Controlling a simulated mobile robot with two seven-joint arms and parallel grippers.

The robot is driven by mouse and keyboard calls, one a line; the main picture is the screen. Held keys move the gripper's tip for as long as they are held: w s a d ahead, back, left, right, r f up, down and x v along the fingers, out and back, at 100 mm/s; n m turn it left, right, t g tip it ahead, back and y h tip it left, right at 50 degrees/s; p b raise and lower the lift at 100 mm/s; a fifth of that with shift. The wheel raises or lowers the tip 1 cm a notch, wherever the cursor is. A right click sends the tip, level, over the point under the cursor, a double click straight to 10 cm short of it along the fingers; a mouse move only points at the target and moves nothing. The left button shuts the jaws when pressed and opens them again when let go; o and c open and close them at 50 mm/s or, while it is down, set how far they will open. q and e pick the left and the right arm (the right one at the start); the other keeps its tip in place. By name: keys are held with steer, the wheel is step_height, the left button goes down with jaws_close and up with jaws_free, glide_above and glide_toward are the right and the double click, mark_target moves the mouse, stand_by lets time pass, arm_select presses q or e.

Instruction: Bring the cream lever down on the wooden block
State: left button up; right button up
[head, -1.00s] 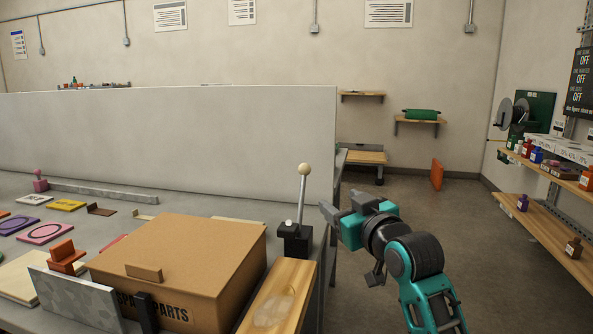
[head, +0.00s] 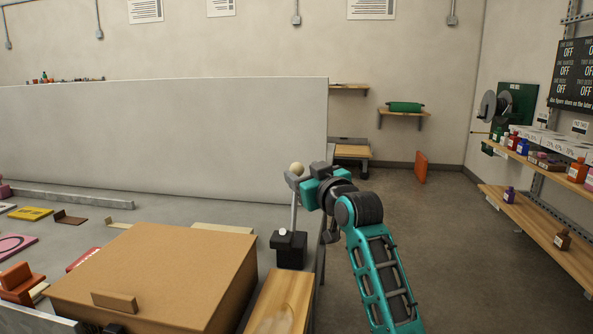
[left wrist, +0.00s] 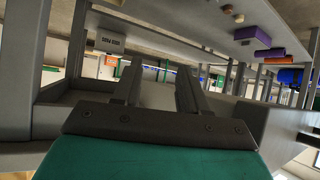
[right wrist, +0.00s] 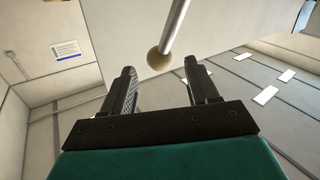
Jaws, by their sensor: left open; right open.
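The cream lever's round knob (head: 297,169) tops a thin metal rod (head: 294,212) that stands nearly upright from a black base (head: 289,249). The wooden block (head: 280,303) lies in front of the base, with a pale patch near its front end. My right gripper (head: 296,178) is open at the knob's height, with its fingers close around the top of the lever. In the right wrist view, the knob (right wrist: 159,60) shows between and just beyond the open fingertips (right wrist: 160,75). My left gripper (left wrist: 155,80) is open in its own wrist view, away from the lever, and is not in the head view.
A large cardboard box (head: 160,270) stands left of the wooden block. A grey panel (head: 160,135) rises behind the bench. The floor right of the bench is open, up to wall shelves (head: 540,205) holding bottles. Flat coloured pieces lie at the bench's left.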

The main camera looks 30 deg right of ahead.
mark_target(300, 171)
steer(key=shift+w+d, duration=0.15)
steer(key=shift+w, duration=2.3)
jaws_close()
